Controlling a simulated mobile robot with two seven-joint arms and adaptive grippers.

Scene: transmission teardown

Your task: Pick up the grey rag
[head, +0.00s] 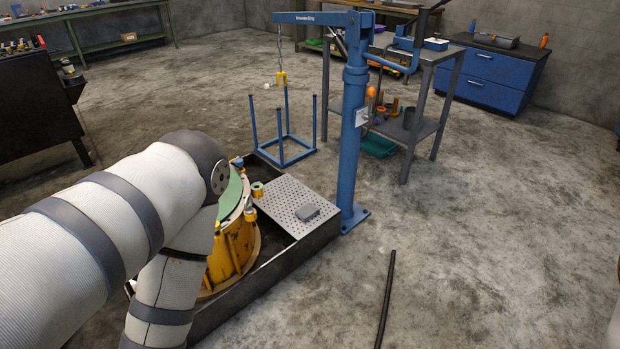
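My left arm reaches in from the left and bends down in front of the tray. Its gripper is out of view, hidden or below the picture edge. My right gripper is not in view.
A yellow transmission housing (228,250) with a green top stands in the tray, partly hidden by my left arm. A blue hoist (352,130) rises behind the tray's right corner. A dark bar (386,298) lies on the floor. The floor at right is clear.

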